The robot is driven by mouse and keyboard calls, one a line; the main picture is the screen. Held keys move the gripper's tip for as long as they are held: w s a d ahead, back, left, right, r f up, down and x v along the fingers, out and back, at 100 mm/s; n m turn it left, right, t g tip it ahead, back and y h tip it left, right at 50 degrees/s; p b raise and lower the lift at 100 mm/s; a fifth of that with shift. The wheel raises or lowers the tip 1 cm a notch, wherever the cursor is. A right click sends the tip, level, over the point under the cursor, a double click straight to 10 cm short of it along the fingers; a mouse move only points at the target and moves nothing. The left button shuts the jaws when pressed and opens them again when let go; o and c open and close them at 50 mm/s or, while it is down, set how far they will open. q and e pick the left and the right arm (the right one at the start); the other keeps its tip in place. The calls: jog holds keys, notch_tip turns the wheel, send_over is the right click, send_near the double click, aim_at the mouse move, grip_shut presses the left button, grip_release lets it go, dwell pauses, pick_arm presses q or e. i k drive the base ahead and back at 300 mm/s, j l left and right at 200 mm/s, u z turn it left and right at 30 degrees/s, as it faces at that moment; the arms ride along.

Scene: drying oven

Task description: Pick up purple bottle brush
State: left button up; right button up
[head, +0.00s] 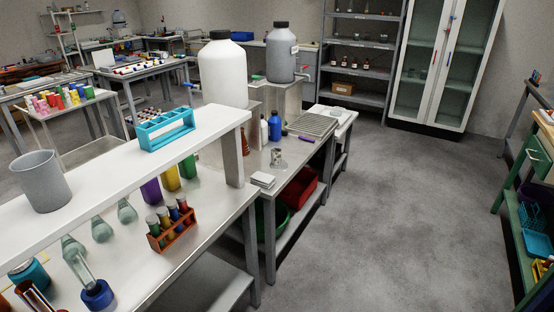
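A small, thin purple item (307,139) lies at the right edge of the far bench, just in front of the grey ribbed rack. It may be the purple bottle brush, but it is too small to be sure. A purple cylinder (151,191) stands under the near white shelf, partly hidden by it, and looks like a container. Neither of my grippers is in view.
The near bench holds a white shelf (105,160) with a grey beaker (40,181) and a turquoise rack (165,129). Two large carboys (222,75) stand behind. Open grey floor (405,200) lies right of the benches, before a green shelf unit (508,222).

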aim_at(283, 133)
jog(key=i+l, duration=0.25)
jog(key=i, duration=0.25)
jog(key=i+l, duration=0.25)
jog(key=i, duration=0.2)
